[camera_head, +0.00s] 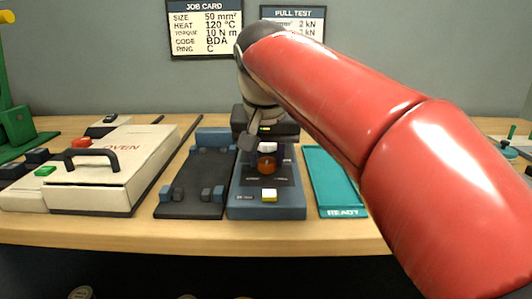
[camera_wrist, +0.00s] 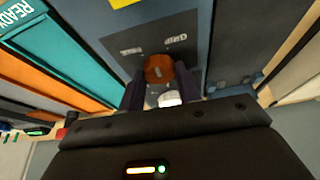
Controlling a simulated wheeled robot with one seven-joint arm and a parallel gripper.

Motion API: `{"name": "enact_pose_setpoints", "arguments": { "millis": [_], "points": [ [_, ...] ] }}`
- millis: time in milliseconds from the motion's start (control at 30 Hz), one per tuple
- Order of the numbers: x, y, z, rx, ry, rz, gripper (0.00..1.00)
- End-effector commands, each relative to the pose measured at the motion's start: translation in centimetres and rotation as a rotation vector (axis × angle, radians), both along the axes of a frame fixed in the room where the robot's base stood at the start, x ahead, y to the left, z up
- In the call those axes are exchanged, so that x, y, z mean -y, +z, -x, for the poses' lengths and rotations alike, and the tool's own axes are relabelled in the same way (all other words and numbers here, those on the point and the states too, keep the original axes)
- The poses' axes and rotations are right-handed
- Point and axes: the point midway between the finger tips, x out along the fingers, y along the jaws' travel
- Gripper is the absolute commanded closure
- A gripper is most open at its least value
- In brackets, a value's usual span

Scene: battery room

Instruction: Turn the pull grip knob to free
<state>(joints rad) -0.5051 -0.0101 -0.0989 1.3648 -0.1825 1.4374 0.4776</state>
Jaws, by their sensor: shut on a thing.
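The pull grip knob is a small round orange-brown knob (camera_head: 266,165) on the dark panel of the blue pull tester (camera_head: 290,207). In the wrist view the knob (camera_wrist: 158,69) sits between the fingers of my gripper (camera_wrist: 160,86), which is shut on it from above. A white piece (camera_wrist: 168,98) shows close to the knob on the gripper side. Lettering lies on the panel on both sides of the knob, but I cannot read all of it or tell which way the knob points. In the head view my gripper (camera_head: 262,150) partly hides the tester's back.
A teal READY tray (camera_head: 338,212) lies right of the tester, and a dark fixture (camera_head: 185,205) left of it. A white oven (camera_head: 120,165) with a black handle stands further left. A yellow-white button (camera_head: 268,195) is on the tester's front. Signs hang behind.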

Motion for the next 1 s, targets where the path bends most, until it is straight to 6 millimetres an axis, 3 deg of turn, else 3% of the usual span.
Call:
{"name": "enact_pose_setpoints", "arguments": {
  "millis": [600, 1000],
  "points": [
    [0.39, 0.02, -0.11, 0.000, 0.563, -0.002, 0.89],
    [0.45, 0.02, -0.17, 0.000, 0.792, -0.001, 0.89]
  ]
}}
